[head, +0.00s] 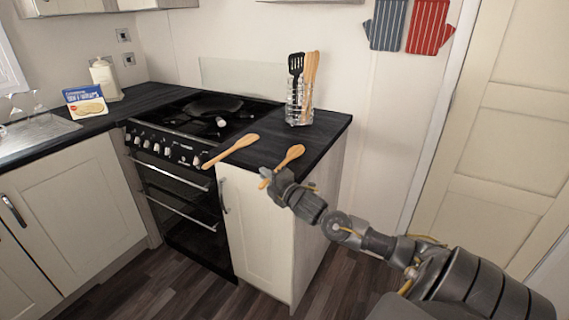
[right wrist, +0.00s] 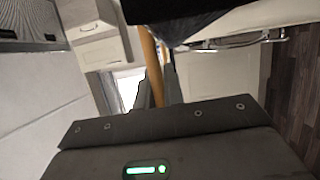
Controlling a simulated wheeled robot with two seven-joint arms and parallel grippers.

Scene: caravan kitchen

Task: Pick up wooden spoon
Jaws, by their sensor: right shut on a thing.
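A wooden spoon (head: 291,155) shows at the front of the dark worktop, its bowl up and right and its handle running down to my right gripper (head: 269,183). My right gripper is shut on this spoon's handle, just in front of the worktop edge. In the right wrist view, the pale wooden handle (right wrist: 149,55) stands between the fingers. A second wooden spoon (head: 230,152) shows left of it, its handle sticking out past the worktop edge in front of the oven. My left gripper is not in view.
A wire utensil holder (head: 299,105) with a black slotted turner and wooden utensils stands at the back of the worktop. The stove (head: 205,113) with a dark pan is to the left. A white cupboard (head: 255,225) is below. A door (head: 505,150) is at right.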

